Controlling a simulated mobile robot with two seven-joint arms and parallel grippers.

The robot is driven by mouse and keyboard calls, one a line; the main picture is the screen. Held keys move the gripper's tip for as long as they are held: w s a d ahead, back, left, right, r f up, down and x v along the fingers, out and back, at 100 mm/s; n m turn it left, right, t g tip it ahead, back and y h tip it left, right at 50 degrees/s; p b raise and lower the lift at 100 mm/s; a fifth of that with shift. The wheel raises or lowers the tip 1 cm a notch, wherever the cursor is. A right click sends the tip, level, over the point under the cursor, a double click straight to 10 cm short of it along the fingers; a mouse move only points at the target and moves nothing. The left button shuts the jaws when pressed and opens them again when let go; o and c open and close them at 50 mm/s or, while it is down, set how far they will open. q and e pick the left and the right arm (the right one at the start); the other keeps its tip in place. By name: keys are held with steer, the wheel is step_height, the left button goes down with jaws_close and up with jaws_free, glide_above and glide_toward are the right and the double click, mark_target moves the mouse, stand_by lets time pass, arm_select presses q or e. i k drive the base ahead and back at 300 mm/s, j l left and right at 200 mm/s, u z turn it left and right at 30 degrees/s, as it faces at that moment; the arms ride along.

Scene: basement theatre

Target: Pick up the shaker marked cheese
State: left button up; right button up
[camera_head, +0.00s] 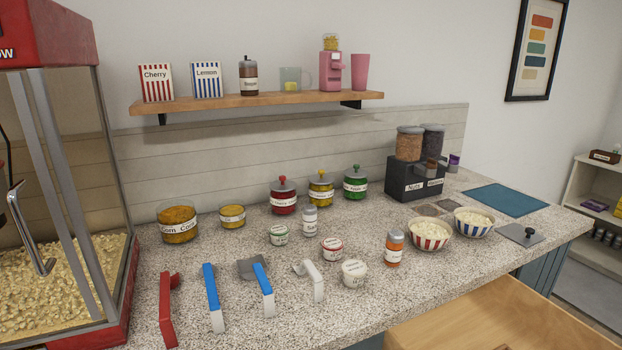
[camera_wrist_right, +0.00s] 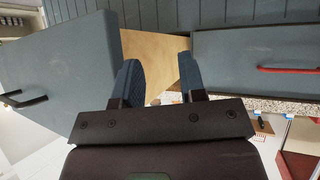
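An orange shaker (camera_head: 394,248) with a white label stands upright on the speckled counter, left of the red-striped popcorn bowl. A second, pale shaker (camera_head: 310,220) with a label stands further back, left of it. The lettering on both shakers is too small to read, so I cannot confirm which is marked cheese. My right gripper (camera_wrist_right: 160,82) shows in the right wrist view, its two blue fingers apart with nothing between them. It is near the cabinet fronts and away from both shakers. My left gripper is in no view.
Small labelled tubs (camera_head: 354,273) stand close to the orange shaker. Scoops with red, blue and white handles (camera_head: 213,297) lie at the front left. Striped popcorn bowls (camera_head: 429,235) stand to the right. A wooden drawer (camera_head: 495,315) is open below the counter's front edge.

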mark_target(395, 239)
steer(key=k, duration=0.5)
steer(key=l+z, duration=0.1)
steer(key=z, duration=0.3)
steer(key=k+l+z, duration=0.1)
steer(key=z, duration=0.35)
steer(key=l+z, duration=0.1)
steer(key=z, duration=0.3)
